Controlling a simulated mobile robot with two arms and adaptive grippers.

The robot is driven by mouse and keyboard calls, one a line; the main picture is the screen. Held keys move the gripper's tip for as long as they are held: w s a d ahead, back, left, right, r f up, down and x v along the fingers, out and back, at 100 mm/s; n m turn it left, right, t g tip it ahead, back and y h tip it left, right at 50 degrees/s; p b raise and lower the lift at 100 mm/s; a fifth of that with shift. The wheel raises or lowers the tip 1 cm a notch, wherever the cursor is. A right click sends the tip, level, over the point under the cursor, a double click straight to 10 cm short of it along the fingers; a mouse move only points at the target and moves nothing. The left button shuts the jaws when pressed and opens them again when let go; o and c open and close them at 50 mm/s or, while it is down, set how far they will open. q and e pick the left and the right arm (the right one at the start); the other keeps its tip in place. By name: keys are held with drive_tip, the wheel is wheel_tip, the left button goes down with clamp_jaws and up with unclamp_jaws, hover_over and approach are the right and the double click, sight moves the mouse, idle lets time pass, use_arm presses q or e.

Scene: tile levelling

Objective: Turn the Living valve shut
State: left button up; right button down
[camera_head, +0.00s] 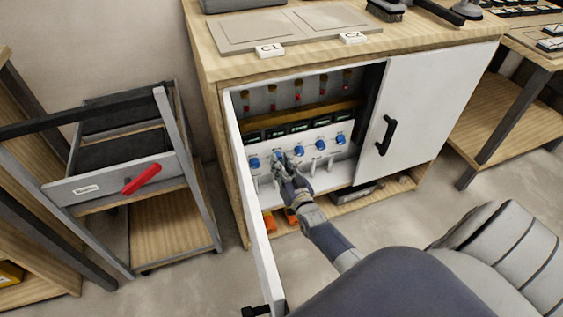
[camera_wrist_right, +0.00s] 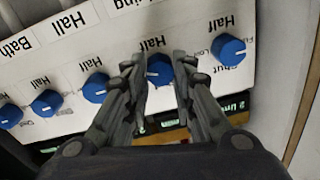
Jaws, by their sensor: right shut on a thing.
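A row of several blue valve knobs sits on a white panel (camera_head: 330,130) inside the open cabinet. My right gripper (camera_head: 281,163) is at the second knob from the left in the head view. In the right wrist view my right gripper (camera_wrist_right: 160,80) is shut on that blue knob (camera_wrist_right: 159,67), one finger on each side. A partly cut-off label ending in "ing" lies above this knob, fitting Living, with "Half" printed beside it. The fingers hide part of the knob, and I cannot read its pointer. My left gripper is out of view.
The open white door (camera_head: 252,213) stands close left of my right arm. The closed right door (camera_head: 425,100) has a black handle. Other knobs (camera_wrist_right: 229,50) (camera_wrist_right: 96,87) flank the held one closely. A cart (camera_head: 105,184) with a red handle stands left.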

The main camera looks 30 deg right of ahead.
use_arm(q)
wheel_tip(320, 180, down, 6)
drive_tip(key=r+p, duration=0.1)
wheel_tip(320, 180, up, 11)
drive_tip(key=b, duration=0.3)
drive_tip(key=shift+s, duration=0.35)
use_arm(e)
drive_tip(key=shift+a+n+g, duration=0.15)
drive_tip(key=shift+n+g, duration=0.15)
drive_tip(key=shift+n, duration=11)
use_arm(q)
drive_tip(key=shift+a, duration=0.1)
use_arm(e)
drive_tip(key=c, duration=1.3)
unclamp_jaws()
drive_tip(key=shift+w, duration=0.1)
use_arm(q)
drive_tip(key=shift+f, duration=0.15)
